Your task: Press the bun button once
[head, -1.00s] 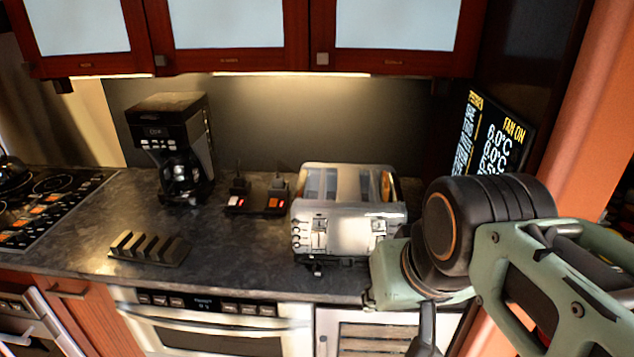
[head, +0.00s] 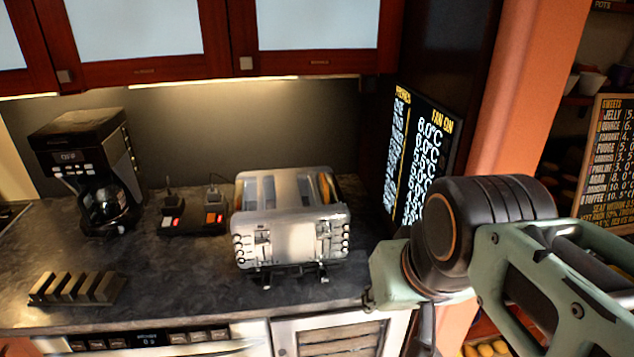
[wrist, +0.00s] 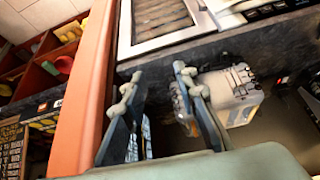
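The silver toaster (head: 292,222) stands on the dark counter, with slots on top and something orange-brown in the right slot. Its front carries levers and a column of small round buttons (head: 238,252) at each side. The bun button's label is too small to read, so I cannot tell which one it is. The toaster also shows tilted in the wrist view (wrist: 240,98), just right of my gripper. My gripper (wrist: 156,80) has its two fingers spread apart with nothing between them. In the head view my arm is to the right of the toaster, and the gripper is mostly hidden or cut off.
A black coffee maker (head: 92,170) stands at the left. A slotted dark rack (head: 76,288) lies at the front left of the counter (head: 180,280). A switch box with plugs (head: 192,221) is close beside the toaster. A menu board (head: 420,160) stands behind right, near the orange pillar (head: 525,90).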

